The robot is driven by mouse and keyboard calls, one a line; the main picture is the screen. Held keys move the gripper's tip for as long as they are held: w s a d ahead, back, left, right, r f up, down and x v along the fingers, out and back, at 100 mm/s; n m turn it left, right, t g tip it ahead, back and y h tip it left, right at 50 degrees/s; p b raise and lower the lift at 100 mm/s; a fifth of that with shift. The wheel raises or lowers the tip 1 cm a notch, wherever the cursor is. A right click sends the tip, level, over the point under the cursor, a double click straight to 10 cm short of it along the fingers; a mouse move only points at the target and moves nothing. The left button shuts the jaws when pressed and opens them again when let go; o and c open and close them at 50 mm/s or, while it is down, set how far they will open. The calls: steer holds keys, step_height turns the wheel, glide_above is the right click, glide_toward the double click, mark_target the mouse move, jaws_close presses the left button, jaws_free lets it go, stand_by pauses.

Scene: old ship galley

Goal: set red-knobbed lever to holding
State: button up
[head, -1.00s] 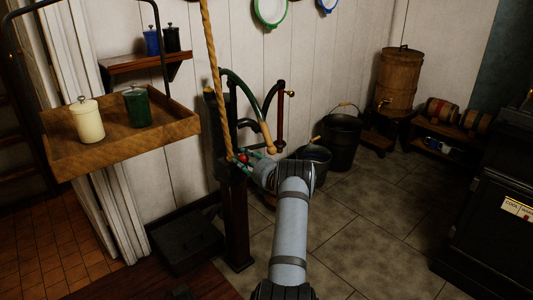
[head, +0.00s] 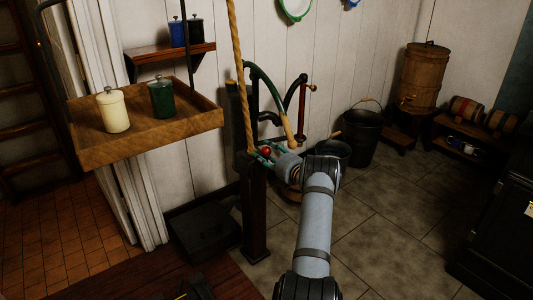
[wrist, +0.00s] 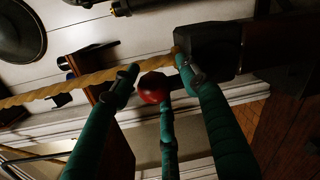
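The red knob (head: 266,152) of the lever shows at the top of a dark upright post (head: 254,215), beside the hanging rope. In the wrist view the red knob (wrist: 153,87) lies between the green fingers of my gripper (wrist: 158,78), close to their tips. The outer fingers stand apart on either side of it, and a third finger overlaps its lower edge. I cannot tell whether any finger touches it. In the head view my gripper (head: 270,156) reaches the knob from the right. The lever's shaft and any position markings are hidden or too small to read.
A rope (head: 239,80) hangs just left of the post. A wooden tray (head: 190,123) with a cream and a green canister hangs at the left. A hand pump (head: 302,95) and a dark bucket (head: 361,135) stand behind my arm. Open tiled floor lies at the right.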

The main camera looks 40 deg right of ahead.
steer(key=shift+o, duration=0.8)
steer(key=shift+r, duration=0.15)
steer(key=shift+s, duration=0.25)
steer(key=s+r, duration=0.1)
steer(key=s, duration=1)
steer(key=shift+s+r, duration=0.15)
steer(key=shift+s, duration=0.1)
steer(key=w, duration=0.8)
steer(key=w+f, duration=0.1)
steer(key=w, duration=0.3)
steer(key=shift+f, duration=0.1)
steer(key=shift+d, duration=0.15)
